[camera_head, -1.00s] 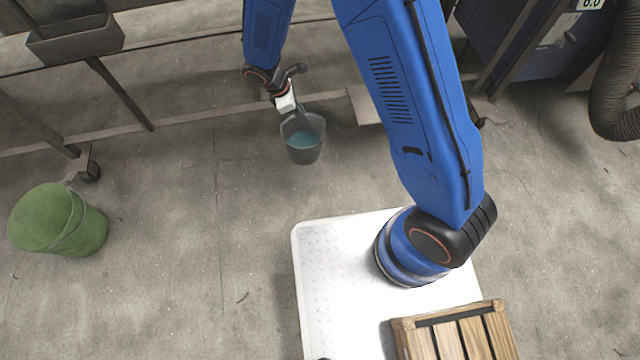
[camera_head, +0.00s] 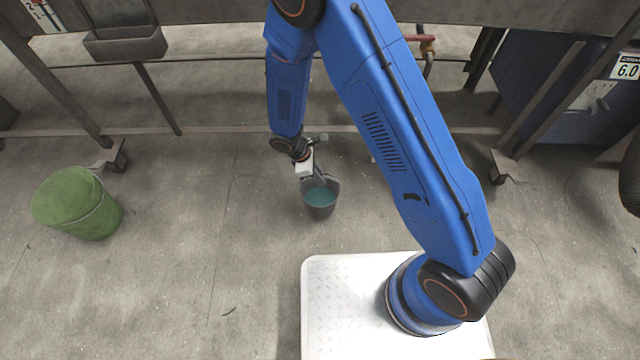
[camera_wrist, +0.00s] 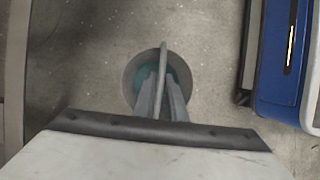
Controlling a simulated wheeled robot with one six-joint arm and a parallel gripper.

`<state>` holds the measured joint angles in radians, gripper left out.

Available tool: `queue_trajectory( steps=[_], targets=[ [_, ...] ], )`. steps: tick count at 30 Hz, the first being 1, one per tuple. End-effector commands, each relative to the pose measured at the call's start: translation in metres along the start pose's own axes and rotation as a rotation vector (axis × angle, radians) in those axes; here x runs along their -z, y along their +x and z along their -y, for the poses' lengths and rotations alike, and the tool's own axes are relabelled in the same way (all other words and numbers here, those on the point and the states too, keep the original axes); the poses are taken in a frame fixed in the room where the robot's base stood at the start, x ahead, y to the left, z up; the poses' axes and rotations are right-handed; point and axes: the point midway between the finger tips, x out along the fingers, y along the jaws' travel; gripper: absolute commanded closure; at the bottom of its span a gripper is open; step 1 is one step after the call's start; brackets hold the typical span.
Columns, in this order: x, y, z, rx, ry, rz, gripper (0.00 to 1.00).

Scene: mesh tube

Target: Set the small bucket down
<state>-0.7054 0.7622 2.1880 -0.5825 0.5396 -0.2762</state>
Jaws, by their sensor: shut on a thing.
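The small bucket (camera_head: 319,205) is dark grey with teal contents, in the middle of the head view, below the end of my blue arm. My gripper (camera_head: 309,177) is shut on the bucket's handle and sits just above its rim. In the wrist view the bucket (camera_wrist: 131,73) appears beyond my gripper's fingers (camera_wrist: 163,95), with the handle between them, and the bucket looks upright. The fingers hide part of its opening. I cannot tell whether its base touches the floor.
A green bucket (camera_head: 78,204) stands on the concrete floor at the left. A metal bench frame with legs and wheels (camera_head: 117,160) runs along the back, with a blue cabinet (camera_head: 545,95) at the right. The floor (camera_head: 190,250) between the green bucket and my base is clear.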

Motion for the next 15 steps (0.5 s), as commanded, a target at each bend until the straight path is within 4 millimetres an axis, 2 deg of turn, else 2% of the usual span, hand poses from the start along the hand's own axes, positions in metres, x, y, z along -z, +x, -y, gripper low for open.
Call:
queue_trajectory(
  steps=[5, 15],
  targets=[
    [0.003, 0.007, 0.0, -0.001, -0.002, 0.0, 1.0],
    [0.016, 0.038, 0.0, 0.0, 0.0, 0.0, 1.0]
  ],
)
